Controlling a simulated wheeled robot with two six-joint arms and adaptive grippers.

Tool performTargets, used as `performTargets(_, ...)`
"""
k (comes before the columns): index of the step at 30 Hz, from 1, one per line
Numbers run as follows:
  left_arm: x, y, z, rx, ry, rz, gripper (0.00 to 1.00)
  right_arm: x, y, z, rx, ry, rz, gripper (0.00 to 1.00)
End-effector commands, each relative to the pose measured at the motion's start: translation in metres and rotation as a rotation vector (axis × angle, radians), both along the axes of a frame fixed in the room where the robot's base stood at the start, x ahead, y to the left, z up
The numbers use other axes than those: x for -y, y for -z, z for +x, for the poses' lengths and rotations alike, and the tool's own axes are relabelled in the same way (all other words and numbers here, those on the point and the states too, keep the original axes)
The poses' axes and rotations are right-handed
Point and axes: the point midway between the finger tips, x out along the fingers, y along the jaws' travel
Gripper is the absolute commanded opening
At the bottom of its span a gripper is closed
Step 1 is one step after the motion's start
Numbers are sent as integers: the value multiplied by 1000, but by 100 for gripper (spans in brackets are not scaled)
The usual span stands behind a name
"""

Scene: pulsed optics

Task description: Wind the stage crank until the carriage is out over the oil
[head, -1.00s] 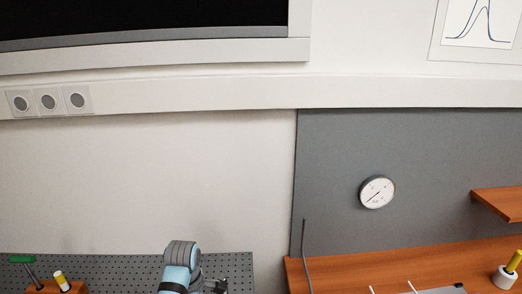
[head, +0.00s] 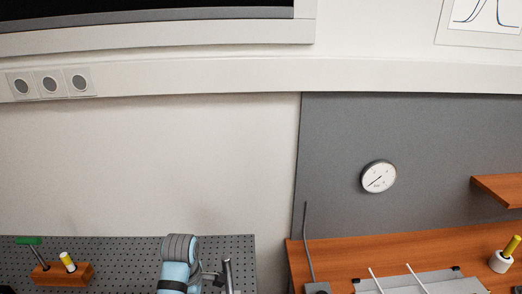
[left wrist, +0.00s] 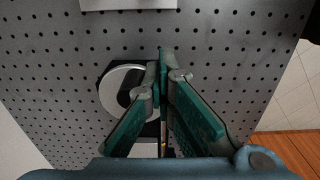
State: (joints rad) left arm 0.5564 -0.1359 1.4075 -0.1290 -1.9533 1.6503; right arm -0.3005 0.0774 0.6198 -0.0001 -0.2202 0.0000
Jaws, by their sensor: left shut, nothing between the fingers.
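My left gripper (left wrist: 164,58) shows in the left wrist view with its green fingers together, nothing between them. A pale round disc (left wrist: 122,88) on a dark base lies just left of the fingers, above the perforated board; it may be part of the crank, but I cannot tell. The fingers partly cover its right side. In the head view my left arm comes up at the bottom, beside an upright grey post (head: 228,272). I cannot make out the carriage or the oil. My right gripper is not in view.
The perforated grey board (head: 120,255) carries a wooden block (head: 62,275) with a green-handled tool (head: 30,241). A wooden bench (head: 400,245) with a grey mat (head: 440,284) and a white holder (head: 500,262) stands at right.

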Motion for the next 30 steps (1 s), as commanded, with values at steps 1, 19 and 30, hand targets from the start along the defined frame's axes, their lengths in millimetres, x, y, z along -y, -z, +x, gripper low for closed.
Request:
performTargets(1, 0, 8, -9, -29, 0, -3, 0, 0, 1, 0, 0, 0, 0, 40)
performTargets(19, -4, 8, -19, -31, 1, -5, 0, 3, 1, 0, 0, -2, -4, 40)
performTargets(30, -3, 8, -19, -30, 3, -7, 19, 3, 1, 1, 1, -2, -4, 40)
